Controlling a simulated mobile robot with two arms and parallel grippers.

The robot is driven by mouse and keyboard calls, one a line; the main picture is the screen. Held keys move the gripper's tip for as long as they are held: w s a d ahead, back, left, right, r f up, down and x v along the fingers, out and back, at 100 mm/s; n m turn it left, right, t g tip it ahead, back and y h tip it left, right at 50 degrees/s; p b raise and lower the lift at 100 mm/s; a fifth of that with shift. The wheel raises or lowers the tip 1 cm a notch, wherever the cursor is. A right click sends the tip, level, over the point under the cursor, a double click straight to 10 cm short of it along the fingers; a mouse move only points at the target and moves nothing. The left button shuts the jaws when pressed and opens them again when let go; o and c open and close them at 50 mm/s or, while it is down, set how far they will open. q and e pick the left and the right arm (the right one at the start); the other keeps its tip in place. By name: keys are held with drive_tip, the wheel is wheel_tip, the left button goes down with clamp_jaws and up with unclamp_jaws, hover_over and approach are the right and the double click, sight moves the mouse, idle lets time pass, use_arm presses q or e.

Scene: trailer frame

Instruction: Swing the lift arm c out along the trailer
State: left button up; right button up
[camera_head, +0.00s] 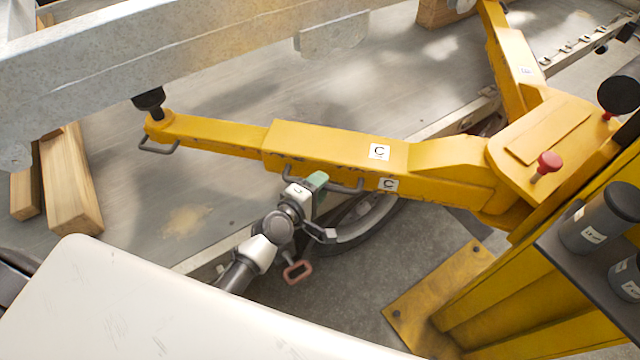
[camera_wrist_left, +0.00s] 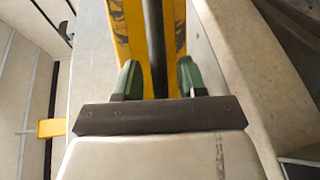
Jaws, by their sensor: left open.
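Lift arm c (camera_head: 420,155) is a long yellow arm with C labels. It runs left from its pivot on the yellow lift post (camera_head: 560,130) to a black pad (camera_head: 150,100) near the lower edge of the trailer beam. A grey handle bar (camera_head: 345,188) runs along its near side. My left gripper (camera_head: 317,183) is at this handle, with green fingertips. In the left wrist view the open green fingers (camera_wrist_left: 160,78) stand either side of a dark strip with yellow on both sides. I cannot tell whether they touch the handle. My right gripper is not in view.
The grey trailer beam (camera_head: 200,50) crosses above. Wooden blocks (camera_head: 68,185) stand at the left. A wheel (camera_head: 365,225) lies below the arm. A second yellow arm (camera_head: 515,65) points up the picture. A red knob (camera_head: 548,162) and dark cylinders (camera_head: 598,218) are at the right.

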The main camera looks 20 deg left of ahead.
use_arm(q)
drive_tip(key=shift+w+d, duration=0.1)
drive_tip(key=shift+w, duration=0.2)
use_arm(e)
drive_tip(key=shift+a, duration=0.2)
use_arm(q)
clamp_jaws()
drive_tip(key=shift+f, duration=0.1)
